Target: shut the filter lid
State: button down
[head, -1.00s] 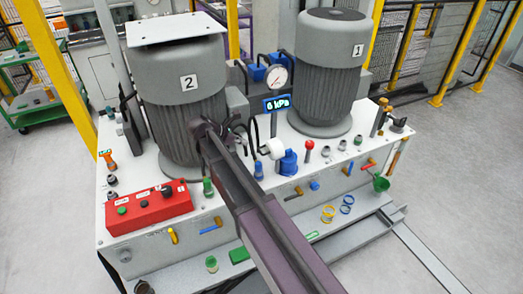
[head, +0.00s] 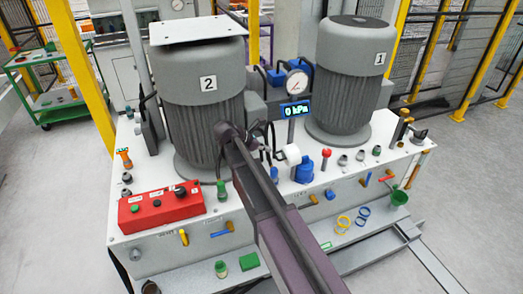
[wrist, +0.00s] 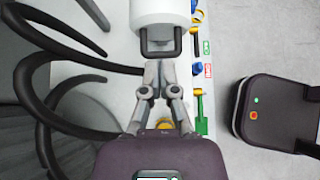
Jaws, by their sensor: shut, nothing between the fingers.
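A white cylindrical lid (head: 291,155) is tilted on its side beside a blue filter housing (head: 304,170) on the white bench top, between the two grey motors. In the wrist view the lid (wrist: 160,12) is at the top, with a dark U-shaped handle (wrist: 178,42) facing my gripper. My gripper (wrist: 158,68) is shut and empty, its fingertips just below the handle; I cannot tell whether they touch it. In the head view my gripper is mostly hidden by my arm and dark hoses.
Motor 2 (head: 203,115) stands close left of my arm, motor 1 (head: 350,80) to the right. A gauge (head: 297,82) stands behind, above a display (head: 295,110) reading 0 kPa. A red control box (head: 160,207) sits at front left. Black hoses (wrist: 45,85) curve left of my gripper.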

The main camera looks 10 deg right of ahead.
aim_at(284, 155)
jog(key=shift+b+x, duration=1.6)
jog(key=shift+x, duration=1.55)
jog(key=shift+d+r, duration=0.1)
jog(key=shift+d, duration=0.05)
